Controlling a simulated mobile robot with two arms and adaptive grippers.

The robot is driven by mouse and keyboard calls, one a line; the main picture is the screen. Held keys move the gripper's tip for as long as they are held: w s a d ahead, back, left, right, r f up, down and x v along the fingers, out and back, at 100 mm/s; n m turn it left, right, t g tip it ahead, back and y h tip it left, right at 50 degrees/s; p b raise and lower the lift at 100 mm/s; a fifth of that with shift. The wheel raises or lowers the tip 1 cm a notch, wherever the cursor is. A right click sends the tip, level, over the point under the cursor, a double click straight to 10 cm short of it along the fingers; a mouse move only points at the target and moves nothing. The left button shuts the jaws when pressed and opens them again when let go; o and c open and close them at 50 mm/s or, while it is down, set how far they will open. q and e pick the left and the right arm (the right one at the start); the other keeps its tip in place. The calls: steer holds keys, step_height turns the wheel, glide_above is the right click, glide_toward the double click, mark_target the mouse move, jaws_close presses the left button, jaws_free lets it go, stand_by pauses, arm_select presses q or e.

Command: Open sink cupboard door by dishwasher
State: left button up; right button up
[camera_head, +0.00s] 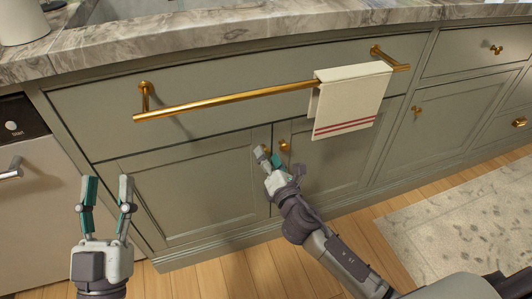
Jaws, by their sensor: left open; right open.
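The sink cupboard door by the dishwasher (195,190) is a grey-green framed panel at the left of a pair, and it looks closed. Its knob is mostly hidden by my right gripper (269,158), which is open at the door's upper right corner. I cannot tell whether its fingers touch the knob. The right cupboard door (325,175) is also closed, with a brass knob (284,146) just right of my gripper. My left gripper (106,192) is open and empty, pointing up in front of the dishwasher's edge. The dishwasher (35,215) stands at the far left.
A brass towel bar (235,97) crosses above the doors, with a striped towel (350,100) hanging on its right part. A marble counter (230,32) runs above. A patterned rug (455,225) lies on the wooden floor at the right.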

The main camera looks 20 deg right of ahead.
steer(key=shift+w, duration=1.1)
jaws_close()
